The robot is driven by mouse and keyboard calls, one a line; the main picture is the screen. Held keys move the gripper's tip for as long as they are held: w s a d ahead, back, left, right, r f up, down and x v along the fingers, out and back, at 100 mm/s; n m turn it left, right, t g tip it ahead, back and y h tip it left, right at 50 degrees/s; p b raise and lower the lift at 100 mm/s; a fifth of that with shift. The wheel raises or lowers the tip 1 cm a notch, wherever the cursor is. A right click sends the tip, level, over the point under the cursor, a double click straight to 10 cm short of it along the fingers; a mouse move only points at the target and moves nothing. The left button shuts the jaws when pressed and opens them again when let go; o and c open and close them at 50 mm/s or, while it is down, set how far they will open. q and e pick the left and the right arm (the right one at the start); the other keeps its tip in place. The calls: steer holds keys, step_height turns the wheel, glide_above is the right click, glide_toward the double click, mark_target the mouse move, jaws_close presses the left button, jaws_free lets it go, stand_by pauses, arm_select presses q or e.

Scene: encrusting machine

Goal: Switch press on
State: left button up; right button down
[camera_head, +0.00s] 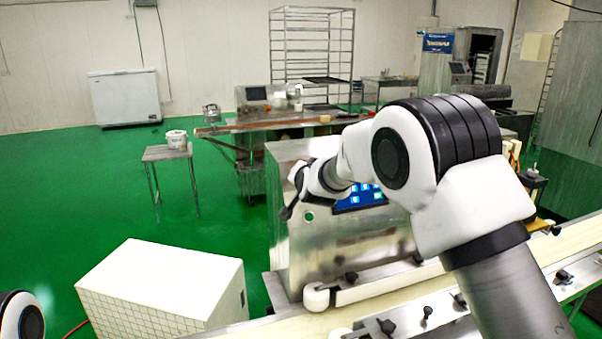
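The steel encrusting machine (340,243) stands in the middle, with a lit blue touch screen (366,196) partly hidden behind my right arm. A round green button or switch (309,216) is on its front panel, left of the screen. My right arm reaches in from the right across the machine. Its dark gripper (288,212) is at the panel's upper left, just left of the green switch in the picture. I cannot tell whether it touches the panel, or whether its fingers are open or shut. Only a link of my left arm shows at the bottom left corner; its gripper is out of view.
A conveyor belt (582,236) runs along the machine's front, with black knobs and a white roller (317,298). A large white box (165,285) stands at the lower left. A small table (160,153) with a bucket (176,139) is farther back. Green floor is free at left.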

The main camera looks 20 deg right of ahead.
steer(key=shift+w+r+m, duration=0.1)
steer(key=shift+r+m, duration=0.2)
steer(key=shift+m, duration=0.3)
steer(key=c, duration=1.5)
jaws_free()
steer(key=shift+o, duration=1.3)
steer(key=shift+w+f, duration=0.1)
steer(key=shift+f, duration=0.05)
steer(key=shift+w+a+f, duration=0.1)
steer(key=shift+w+f, duration=0.05)
steer(key=shift+f, duration=0.05)
steer(key=v, duration=1.2)
steer(key=shift+w+a+r, duration=0.1)
steer(key=shift+a+r, duration=0.05)
